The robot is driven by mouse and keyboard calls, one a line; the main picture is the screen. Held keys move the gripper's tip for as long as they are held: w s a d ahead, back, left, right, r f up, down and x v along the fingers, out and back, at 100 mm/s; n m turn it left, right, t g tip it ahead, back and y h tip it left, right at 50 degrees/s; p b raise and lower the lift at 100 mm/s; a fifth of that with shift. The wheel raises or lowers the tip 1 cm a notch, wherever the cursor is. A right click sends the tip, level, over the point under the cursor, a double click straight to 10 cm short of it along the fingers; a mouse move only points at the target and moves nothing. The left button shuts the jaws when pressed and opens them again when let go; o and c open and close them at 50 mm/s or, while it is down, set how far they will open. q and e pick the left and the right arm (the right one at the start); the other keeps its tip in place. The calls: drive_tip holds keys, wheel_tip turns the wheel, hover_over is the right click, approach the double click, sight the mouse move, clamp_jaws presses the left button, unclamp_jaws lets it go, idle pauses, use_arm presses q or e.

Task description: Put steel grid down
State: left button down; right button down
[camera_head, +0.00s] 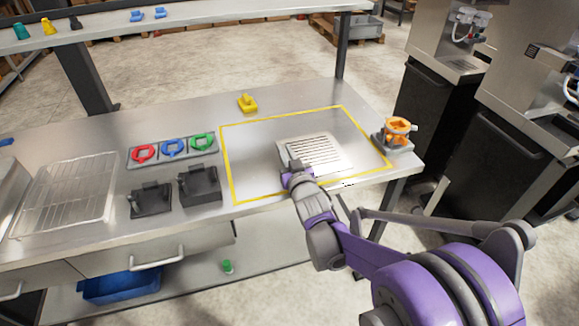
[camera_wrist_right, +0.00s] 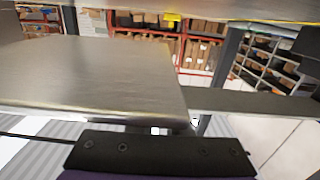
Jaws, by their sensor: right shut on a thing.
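The steel grid (camera_head: 318,150) is a pale slotted metal plate inside the yellow outline on the steel table in the head view. My right gripper (camera_head: 296,178) is shut on its near edge, with the arm reaching in from the lower right. In the right wrist view a broad, smooth metal plate (camera_wrist_right: 90,75), apparently the grid close up, extends beyond the dark gripper part. The head view does not clearly show whether the grid touches the tabletop or hangs just above it. My left gripper is out of view.
The yellow outline (camera_head: 224,160) has clear room around the grid. A yellow block (camera_head: 247,103) stands behind it, and an orange device (camera_head: 397,131) at the right corner. Coloured rings (camera_head: 173,148), black holders (camera_head: 200,186) and a wire rack (camera_head: 65,195) are left.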

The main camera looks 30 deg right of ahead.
drive_tip(key=shift+f+b, duration=0.4)
drive_tip(key=shift+f, duration=2.25)
drive_tip(key=shift+f, duration=0.2)
drive_tip(key=c, duration=0.9)
unclamp_jaws()
drive_tip(key=shift+r, duration=0.2)
